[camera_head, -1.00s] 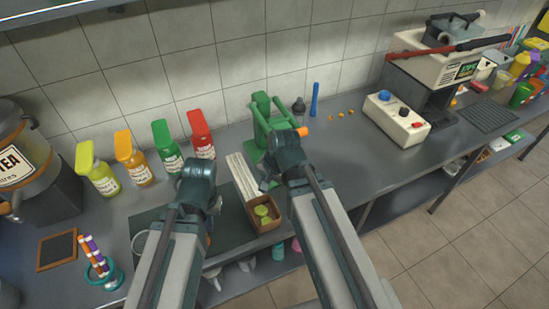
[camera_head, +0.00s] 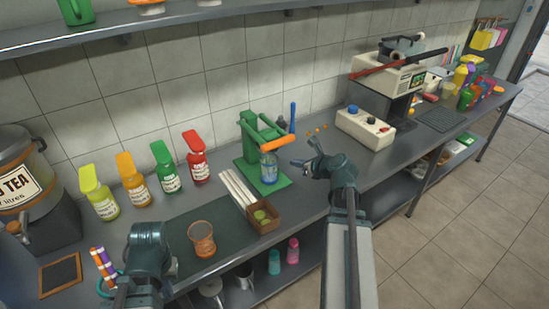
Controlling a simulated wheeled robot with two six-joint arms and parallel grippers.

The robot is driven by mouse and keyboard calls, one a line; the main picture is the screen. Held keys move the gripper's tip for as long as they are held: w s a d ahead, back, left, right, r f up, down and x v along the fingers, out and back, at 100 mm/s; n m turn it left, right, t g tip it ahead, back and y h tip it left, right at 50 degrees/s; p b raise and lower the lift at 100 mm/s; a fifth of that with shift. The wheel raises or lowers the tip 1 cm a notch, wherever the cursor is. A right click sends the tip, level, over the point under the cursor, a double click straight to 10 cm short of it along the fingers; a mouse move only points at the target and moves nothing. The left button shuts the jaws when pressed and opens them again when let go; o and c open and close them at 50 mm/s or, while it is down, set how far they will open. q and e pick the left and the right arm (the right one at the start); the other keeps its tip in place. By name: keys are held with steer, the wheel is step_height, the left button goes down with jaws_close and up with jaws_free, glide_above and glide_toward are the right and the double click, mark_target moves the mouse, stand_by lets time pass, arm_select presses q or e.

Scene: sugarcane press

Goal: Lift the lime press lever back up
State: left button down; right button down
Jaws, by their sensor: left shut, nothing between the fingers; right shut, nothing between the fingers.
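The green lime press (camera_head: 251,148) stands on a green base on the counter near the wall. Its lever (camera_head: 266,126) slopes forward and right from the post, with an orange handle (camera_head: 272,144) at its front end. A clear bluish cup (camera_head: 268,168) stands on the base under the lever. My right gripper (camera_head: 299,163) is shut and empty, just right of the press and apart from the lever. My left gripper (camera_head: 106,287) is shut at the lower left, far from the press; its fingers are partly hidden beside the straws.
A wooden box of limes (camera_head: 264,216) and white sticks (camera_head: 237,188) lie in front of the press. An orange-brown cup (camera_head: 202,239) stands on the dark mat (camera_head: 185,225). Syrup bottles (camera_head: 163,166) line the wall. A white control box (camera_head: 365,128) stands to the right.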

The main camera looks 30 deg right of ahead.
steer(key=shift+d, duration=0.15)
steer(key=d+b+x, duration=0.1)
steer(key=b+x, duration=0.4)
steer(key=x, duration=0.5)
steer(key=shift+w+a+r+p, duration=0.1)
steer(key=shift+a+r+p, duration=0.1)
steer(key=shift+r+p, duration=0.45)
steer(key=shift+w+a+r+p, duration=0.15)
steer(key=shift+r+p, duration=0.5)
steer(key=shift+r, duration=0.05)
steer(key=shift+w+a+r+p, duration=0.1)
steer(key=shift+a+r+p, duration=0.1)
steer(key=shift+r+p, duration=0.45)
